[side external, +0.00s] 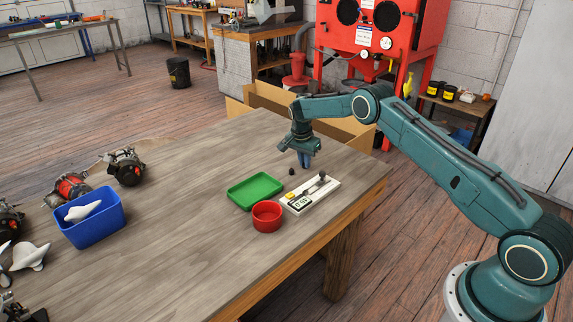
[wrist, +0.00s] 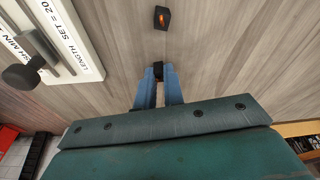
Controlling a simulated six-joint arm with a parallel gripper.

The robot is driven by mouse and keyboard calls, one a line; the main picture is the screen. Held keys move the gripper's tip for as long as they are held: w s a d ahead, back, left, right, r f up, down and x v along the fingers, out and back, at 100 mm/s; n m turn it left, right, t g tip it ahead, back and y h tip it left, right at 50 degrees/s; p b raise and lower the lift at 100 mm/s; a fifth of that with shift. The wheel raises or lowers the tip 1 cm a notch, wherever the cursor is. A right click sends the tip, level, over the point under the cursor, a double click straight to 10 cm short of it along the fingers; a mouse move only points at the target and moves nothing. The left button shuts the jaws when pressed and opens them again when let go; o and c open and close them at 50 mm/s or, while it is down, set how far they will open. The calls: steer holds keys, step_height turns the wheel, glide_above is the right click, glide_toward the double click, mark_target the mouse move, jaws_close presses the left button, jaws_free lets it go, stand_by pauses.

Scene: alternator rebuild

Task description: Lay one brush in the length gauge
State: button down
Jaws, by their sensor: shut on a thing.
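The length gauge (side external: 297,209) is a white board lying on the table, with printed labels and a dark knob. Part of it shows at the upper left in the wrist view (wrist: 88,50). My gripper (side external: 304,165) points down just behind the gauge. In the wrist view its blue fingers (wrist: 158,76) are shut on a small dark block, a brush (wrist: 158,67), mostly hidden between them. Another dark brush (wrist: 161,18) with a coppery mark lies loose on the table ahead of the fingers. A dark piece also shows in the side view (side external: 291,171).
A green tray (side external: 238,203) and a red round bin (side external: 267,222) stand beside the gauge. A blue bin (side external: 95,232) with a white piece and several alternators (side external: 72,186) are at the left. The table's middle is clear. A cardboard box (side external: 345,133) stands beyond the far edge.

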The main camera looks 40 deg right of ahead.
steer(key=shift+r, duration=0.15)
steer(key=shift+r, duration=2.3)
steer(key=shift+s+a+r, duration=0.1)
steer(key=shift+s+a+r, duration=0.15)
steer(key=shift+s+a, duration=0.1)
steer(key=shift+a, duration=0.1)
steer(key=shift+m, duration=0.9)
steer(key=s+a+r, duration=0.1)
steer(key=s+a, duration=0.1)
steer(key=s, duration=0.1)
steer(key=s+a+r, duration=0.1)
steer(key=s+a, duration=0.1)
steer(key=s, duration=0.1)
steer(key=s+a+r, duration=0.1)
steer(key=s+a, duration=0.2)
steer(key=shift+a, duration=0.1)
steer(key=shift+s+a, duration=0.4)
steer(key=shift+s, duration=0.25)
steer(key=shift+f, duration=0.15)
